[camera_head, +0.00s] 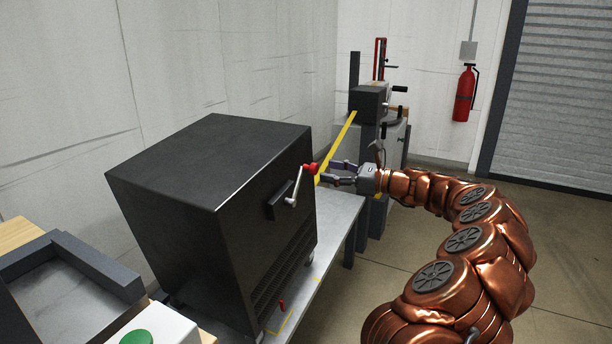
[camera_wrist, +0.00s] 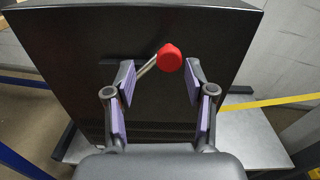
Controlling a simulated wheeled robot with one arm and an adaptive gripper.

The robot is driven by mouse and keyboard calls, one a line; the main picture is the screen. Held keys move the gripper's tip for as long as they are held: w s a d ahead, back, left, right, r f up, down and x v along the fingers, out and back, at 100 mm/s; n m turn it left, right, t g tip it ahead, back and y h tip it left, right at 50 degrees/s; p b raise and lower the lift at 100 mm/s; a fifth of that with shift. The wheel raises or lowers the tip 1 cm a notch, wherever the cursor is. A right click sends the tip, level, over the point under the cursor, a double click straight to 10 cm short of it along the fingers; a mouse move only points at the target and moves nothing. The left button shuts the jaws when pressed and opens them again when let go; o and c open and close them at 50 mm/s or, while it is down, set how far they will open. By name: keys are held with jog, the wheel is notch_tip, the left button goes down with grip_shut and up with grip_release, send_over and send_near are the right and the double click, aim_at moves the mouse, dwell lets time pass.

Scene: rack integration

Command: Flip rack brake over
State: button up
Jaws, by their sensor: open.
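A black rack cabinet (camera_head: 200,190) stands on a grey metal table. On its front face is a brake lever with a silver rod (camera_head: 297,187) and a red knob (camera_head: 310,168). The rod runs up and to the right to the knob. My gripper (camera_head: 329,174) is open close to the knob in the head view. In the wrist view, the red knob (camera_wrist: 169,57) lies between and just beyond the two open fingertips, with the rod (camera_wrist: 147,68) reaching toward the left finger. I cannot tell whether a finger touches the rod. The cabinet face (camera_wrist: 80,60) fills much of the wrist view.
The grey table (camera_head: 338,215) carries yellow edge marking. A small red part (camera_head: 282,304) shows low at the cabinet. A machine (camera_head: 370,104) stands behind my gripper. A grey tray (camera_head: 70,290) and a green button (camera_head: 136,338) are at lower left. Floor at right is free.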

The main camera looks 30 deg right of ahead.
aim_at(317, 168)
jog(key=shift+d+f+m, duration=0.3)
jog(key=shift+d+f, duration=0.05)
jog(key=shift+d, duration=0.25)
jog(key=shift+w, duration=0.25)
jog(key=shift+b+x, duration=0.4)
jog(key=shift+x, duration=3.35)
jog(key=shift+r, duration=0.15)
grip_shut()
